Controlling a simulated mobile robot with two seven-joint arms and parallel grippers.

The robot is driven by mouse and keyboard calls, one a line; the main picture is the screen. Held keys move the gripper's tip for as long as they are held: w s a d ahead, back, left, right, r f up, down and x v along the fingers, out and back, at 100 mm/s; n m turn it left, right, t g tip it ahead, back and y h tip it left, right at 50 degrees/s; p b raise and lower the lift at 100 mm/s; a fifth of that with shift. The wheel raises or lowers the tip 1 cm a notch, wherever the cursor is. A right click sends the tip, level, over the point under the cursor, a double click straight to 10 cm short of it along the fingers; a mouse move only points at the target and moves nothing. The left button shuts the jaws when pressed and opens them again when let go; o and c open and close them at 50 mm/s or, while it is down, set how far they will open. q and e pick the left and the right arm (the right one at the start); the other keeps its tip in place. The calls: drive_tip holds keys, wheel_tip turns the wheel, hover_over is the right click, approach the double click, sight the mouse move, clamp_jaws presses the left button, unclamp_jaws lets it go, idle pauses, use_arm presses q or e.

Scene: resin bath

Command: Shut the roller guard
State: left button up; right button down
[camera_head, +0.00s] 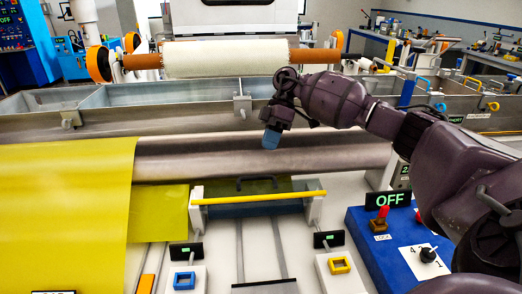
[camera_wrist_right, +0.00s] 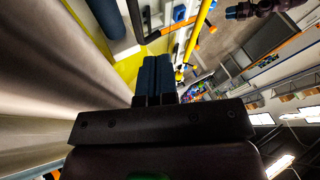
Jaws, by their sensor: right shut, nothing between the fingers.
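A panel with a dark handle (camera_head: 258,180), which looks like the roller guard, lies behind a yellow bar (camera_head: 258,198) and a blue roller (camera_head: 255,210) in the head view. I cannot tell its angle clearly. My right gripper (camera_head: 271,138) is shut and empty, blue fingertips down, in front of the large metal roller and above and behind the handle, apart from it. In the right wrist view its fingers (camera_wrist_right: 155,78) are together, with the yellow bar (camera_wrist_right: 200,30) beyond. What looks like my left gripper (camera_wrist_right: 236,12) is small at that view's top edge; its jaws are unclear.
The large metal roller (camera_head: 330,152) spans the middle. A yellow sheet (camera_head: 65,205) covers its left part. A blue control box (camera_head: 385,245) with an OFF sign, red switch and dial stands at right. Two small stands with coloured square frames (camera_head: 184,281) are in front.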

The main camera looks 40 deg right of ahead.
sight(258, 195)
drive_tip(key=x, duration=0.9)
drive_tip(key=shift+r, duration=0.1)
